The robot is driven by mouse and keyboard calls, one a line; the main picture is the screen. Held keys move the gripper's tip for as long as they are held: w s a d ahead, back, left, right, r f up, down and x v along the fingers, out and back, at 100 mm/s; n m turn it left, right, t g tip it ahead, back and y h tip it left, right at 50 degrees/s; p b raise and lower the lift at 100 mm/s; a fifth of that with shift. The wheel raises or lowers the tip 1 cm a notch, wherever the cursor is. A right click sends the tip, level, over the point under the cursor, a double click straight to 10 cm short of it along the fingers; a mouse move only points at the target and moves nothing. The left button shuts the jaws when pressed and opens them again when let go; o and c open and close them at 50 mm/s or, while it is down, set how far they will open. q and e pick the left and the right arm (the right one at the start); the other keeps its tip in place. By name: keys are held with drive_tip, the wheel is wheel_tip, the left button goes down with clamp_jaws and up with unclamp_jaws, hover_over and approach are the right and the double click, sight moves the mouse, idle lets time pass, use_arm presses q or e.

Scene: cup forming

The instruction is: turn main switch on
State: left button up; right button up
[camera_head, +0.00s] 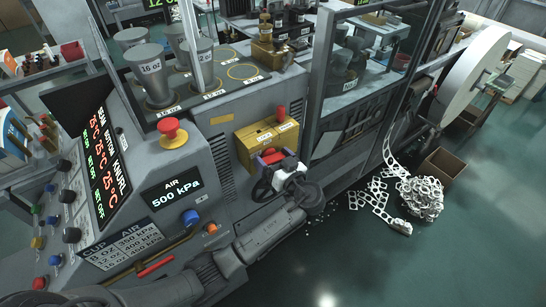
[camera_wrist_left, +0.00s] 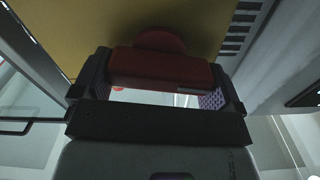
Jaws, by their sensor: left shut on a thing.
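The main switch is a yellow box (camera_head: 256,133) on the side of the grey machine, with a red handle (camera_head: 271,156) low on its front. My left gripper (camera_head: 275,168) is at this handle, its arm reaching in from the lower left. In the left wrist view the red handle (camera_wrist_left: 160,68) lies across between the two fingers of my left gripper (camera_wrist_left: 160,88), which are shut on it. The yellow face (camera_wrist_left: 100,28) is close behind. The box's labels are too small to read. My right gripper is not in view.
A red mushroom button (camera_head: 169,129) on a yellow base and a control panel with lit displays (camera_head: 172,190) stand left of the switch. A glass-sided enclosure (camera_head: 350,95) is to the right. White scrap (camera_head: 420,197) lies on the green floor, which is clear in front.

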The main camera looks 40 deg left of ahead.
use_arm(q)
drive_tip(key=m+p, duration=0.1)
drive_tip(key=m, duration=0.1)
drive_tip(key=m+p, duration=0.1)
drive_tip(key=shift+w+r+m, duration=0.15)
drive_tip(key=shift+m, duration=0.25)
drive_tip(key=m+p, duration=0.2)
drive_tip(key=m, duration=0.1)
drive_tip(key=shift+w+d+m, duration=0.1)
drive_tip(key=shift+w+m, duration=0.05)
drive_tip(key=shift+m, duration=0.15)
drive_tip(key=m+p, duration=0.2)
drive_tip(key=m, duration=0.1)
drive_tip(key=m+p, duration=0.2)
drive_tip(key=shift+w+f+m, duration=0.15)
drive_tip(key=shift+f+m, duration=0.05)
drive_tip(key=shift+m, duration=0.2)
drive_tip(key=shift+f+m+p, duration=0.15)
drive_tip(key=shift+m+p, duration=0.45)
drive_tip(key=shift+m, duration=0.7)
drive_tip(key=o, duration=0.6)
drive_tip(key=shift+f, duration=0.1)
drive_tip(key=shift+d, duration=0.15)
